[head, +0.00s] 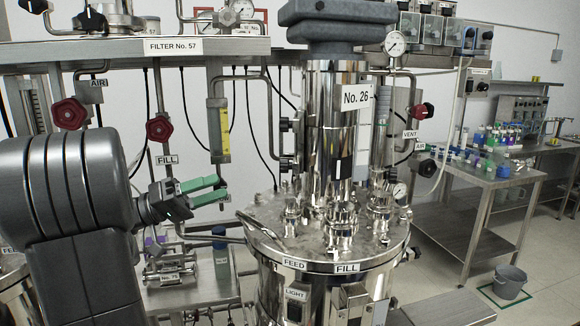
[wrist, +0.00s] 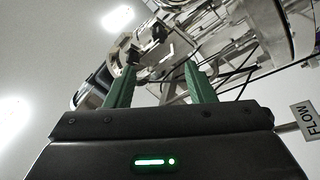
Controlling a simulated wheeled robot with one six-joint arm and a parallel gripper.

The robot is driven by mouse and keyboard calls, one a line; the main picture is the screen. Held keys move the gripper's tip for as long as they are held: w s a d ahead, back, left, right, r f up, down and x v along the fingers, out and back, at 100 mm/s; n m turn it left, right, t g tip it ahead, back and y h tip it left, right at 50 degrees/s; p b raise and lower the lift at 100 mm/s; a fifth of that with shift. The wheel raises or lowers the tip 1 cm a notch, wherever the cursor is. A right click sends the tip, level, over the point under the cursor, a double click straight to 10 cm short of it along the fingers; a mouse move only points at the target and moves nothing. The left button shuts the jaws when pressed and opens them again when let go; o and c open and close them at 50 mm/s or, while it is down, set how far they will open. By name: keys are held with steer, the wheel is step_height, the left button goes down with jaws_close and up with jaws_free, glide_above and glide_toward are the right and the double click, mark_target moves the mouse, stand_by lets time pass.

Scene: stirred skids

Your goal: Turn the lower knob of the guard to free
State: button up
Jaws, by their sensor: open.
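The guard (head: 334,110) is a shiny upright metal cylinder labelled No. 26, standing on the round vessel lid. Two dark knobs show at its left side, an upper knob (head: 286,125) and a lower knob (head: 286,163). I cannot read the lower knob's setting or any "free" mark. My gripper (head: 205,190) is left of the guard and a little below the lower knob, clearly apart from it. Its green fingers are open with nothing between them. In the wrist view the open fingers (wrist: 160,82) face up toward metalwork; I cannot pick out the lower knob there.
The vessel lid (head: 370,235) carries several metal fittings and a handle on its left edge. Red valve wheels (head: 159,129) and a yellow gauge (head: 219,130) hang at left. A side table (head: 475,178) with bottles and a grey bucket (head: 510,281) stand right. A FLOW label (wrist: 308,121) shows in the wrist view.

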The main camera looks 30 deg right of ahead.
mark_target(284, 166)
steer(key=p+x, duration=0.4)
steer(key=x, duration=1)
steer(key=shift+s+a, duration=0.1)
steer(key=shift+c, duration=0.2)
steer(key=c, duration=0.9)
